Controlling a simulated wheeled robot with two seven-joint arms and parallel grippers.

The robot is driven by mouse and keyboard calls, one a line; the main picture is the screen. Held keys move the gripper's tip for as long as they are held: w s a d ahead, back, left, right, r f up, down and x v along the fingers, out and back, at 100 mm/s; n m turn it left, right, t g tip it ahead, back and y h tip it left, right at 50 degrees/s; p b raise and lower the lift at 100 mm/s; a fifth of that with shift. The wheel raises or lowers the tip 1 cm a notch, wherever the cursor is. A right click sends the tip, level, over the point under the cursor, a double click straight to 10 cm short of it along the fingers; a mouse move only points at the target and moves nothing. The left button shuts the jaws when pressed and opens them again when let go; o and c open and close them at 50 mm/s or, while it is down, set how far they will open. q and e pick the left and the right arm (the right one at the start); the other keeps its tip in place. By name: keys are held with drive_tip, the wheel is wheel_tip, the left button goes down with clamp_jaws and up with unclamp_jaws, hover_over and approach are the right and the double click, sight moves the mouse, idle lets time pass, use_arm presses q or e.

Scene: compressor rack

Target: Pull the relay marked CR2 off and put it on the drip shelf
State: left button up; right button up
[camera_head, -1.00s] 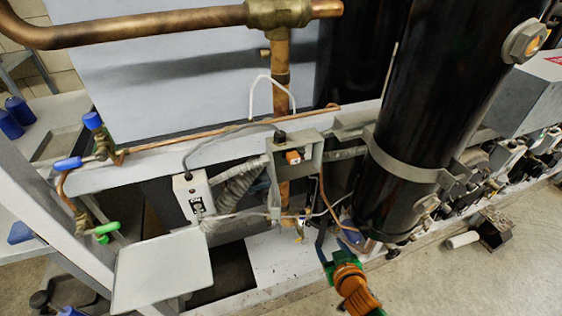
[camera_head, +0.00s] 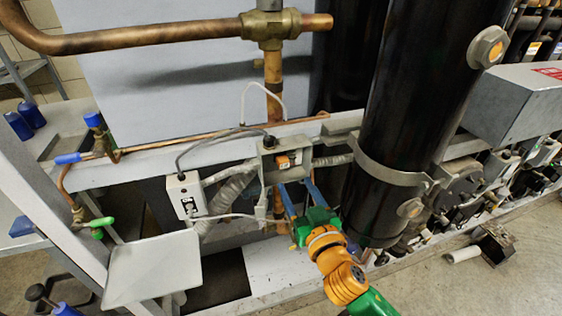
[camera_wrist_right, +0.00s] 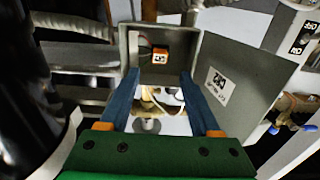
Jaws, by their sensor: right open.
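The relay (camera_head: 286,161) is a small orange block inside an open grey box (camera_head: 268,166). In the right wrist view the relay (camera_wrist_right: 160,55) shows a white label at the back of the box, too small to read surely. My right gripper (camera_head: 296,187) is open and empty, its blue fingers pointing up at the box from below. In the wrist view its fingertips (camera_wrist_right: 158,75) stand apart on either side below the relay, not closed on it. A flat, empty light-grey plate at lower left looks like the drip shelf (camera_head: 150,268). My left gripper is not in view.
The box's open door (camera_wrist_right: 222,85) carries a label on the right. A large black cylinder (camera_head: 405,110) stands close to the right of my arm. A second grey box (camera_head: 187,195) with cables sits between relay box and shelf. Copper pipe (camera_head: 273,80) rises behind.

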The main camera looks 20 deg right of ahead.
sight(284, 166)
drive_tip(key=w+b, duration=0.1)
drive_tip(key=w, duration=0.8)
drive_tip(key=shift+a+b, duration=0.1)
drive_tip(key=shift+b, duration=0.25)
idle(0.7)
drive_tip(key=shift+s, duration=0.1)
clamp_jaws()
idle(1.2)
